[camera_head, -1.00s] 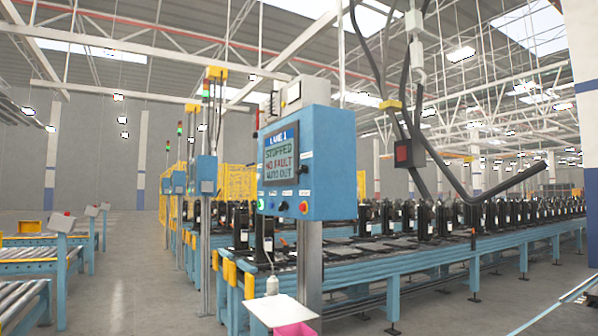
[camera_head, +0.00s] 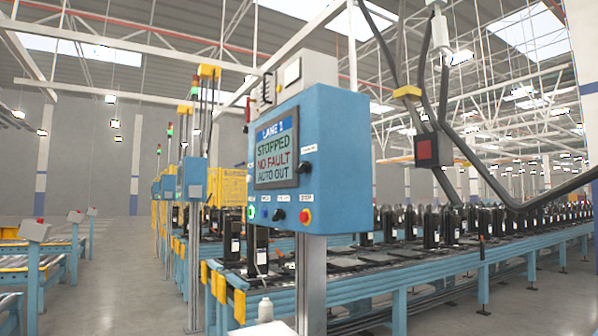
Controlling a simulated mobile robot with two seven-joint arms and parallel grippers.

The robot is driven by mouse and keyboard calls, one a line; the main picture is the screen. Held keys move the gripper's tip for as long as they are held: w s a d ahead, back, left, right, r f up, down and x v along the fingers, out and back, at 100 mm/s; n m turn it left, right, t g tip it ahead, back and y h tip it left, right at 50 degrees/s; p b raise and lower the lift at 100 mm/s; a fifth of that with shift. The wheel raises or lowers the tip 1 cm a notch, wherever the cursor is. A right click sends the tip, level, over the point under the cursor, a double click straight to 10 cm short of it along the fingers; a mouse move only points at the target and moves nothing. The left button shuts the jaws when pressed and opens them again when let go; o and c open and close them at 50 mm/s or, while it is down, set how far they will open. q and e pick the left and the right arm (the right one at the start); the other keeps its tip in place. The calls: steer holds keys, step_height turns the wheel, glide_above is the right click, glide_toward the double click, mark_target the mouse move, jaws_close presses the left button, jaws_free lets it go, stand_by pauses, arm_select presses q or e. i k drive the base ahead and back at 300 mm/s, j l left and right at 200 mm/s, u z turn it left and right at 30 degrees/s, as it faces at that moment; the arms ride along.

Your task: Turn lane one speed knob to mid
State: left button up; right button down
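The blue lane one control box (camera_head: 330,160) stands on a grey post in the middle of the head view. Its screen (camera_head: 276,158) reads LANE 1, STOPPED, NO FAULT, AUTO OUT. A black knob (camera_head: 303,166) sits right of the screen, with a label above it too small to read. A green-lit button (camera_head: 252,214) is at the lower left. I cannot tell which knob sets speed. Neither gripper is in view.
A blue conveyor line (camera_head: 440,276) carrying several black compressors runs behind the box to the right. A white bottle (camera_head: 265,309) stands on a small white shelf below the box. Clear grey floor (camera_head: 125,285) lies to the left, with roller tables at the far left.

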mark_target(305, 166)
steer(key=i+j, duration=0.1)
steer(key=i, duration=0.45)
steer(key=i+j+z, duration=0.1)
steer(key=i, duration=0.5)
